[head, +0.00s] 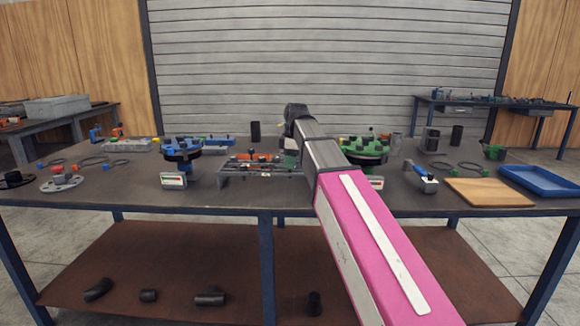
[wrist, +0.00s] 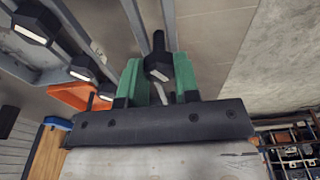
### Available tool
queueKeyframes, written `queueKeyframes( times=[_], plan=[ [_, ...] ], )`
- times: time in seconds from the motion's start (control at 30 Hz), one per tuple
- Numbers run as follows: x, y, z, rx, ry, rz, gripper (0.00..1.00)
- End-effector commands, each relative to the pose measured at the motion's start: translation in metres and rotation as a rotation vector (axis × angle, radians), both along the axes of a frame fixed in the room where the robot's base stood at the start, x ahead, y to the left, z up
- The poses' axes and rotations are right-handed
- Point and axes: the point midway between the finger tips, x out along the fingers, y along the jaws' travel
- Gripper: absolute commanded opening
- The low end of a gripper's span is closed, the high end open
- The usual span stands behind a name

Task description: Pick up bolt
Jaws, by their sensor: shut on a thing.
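My gripper (wrist: 158,76) has green fingers, and they are shut on a dark bolt (wrist: 157,64). The bolt's hex head shows between the fingers in the wrist view, with its dark shank beyond it. Other dark bolts with hex heads lie to the left, one large and near (wrist: 35,22) and one further along (wrist: 84,68). In the head view my arm reaches over the table, and a green finger of my gripper (head: 289,159) shows at the right end of a low grey rack (head: 262,175). The held bolt is too small to make out there.
A round stand with blue parts (head: 182,155) is left of the rack, and one with green parts (head: 364,150) is right of my arm. A wooden board (head: 488,192) and a blue tray (head: 542,181) lie at the right. Black pipe pieces (head: 210,297) lie on the lower shelf.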

Motion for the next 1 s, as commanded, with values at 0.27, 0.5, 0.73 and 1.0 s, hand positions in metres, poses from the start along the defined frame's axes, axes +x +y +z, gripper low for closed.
queueKeyframes(
  times=[0.27, 0.5, 0.73, 1.0],
  plan=[
    [-0.007, 0.013, 0.036, 0.001, -0.001, 0.003, 0.03],
    [-0.030, 0.054, 0.064, 0.001, -0.001, 0.003, 0.03],
    [-0.048, 0.086, 0.086, 0.001, -0.001, 0.003, 0.03],
    [-0.057, 0.101, 0.096, 0.000, 0.001, 0.001, 0.03]
  ],
)
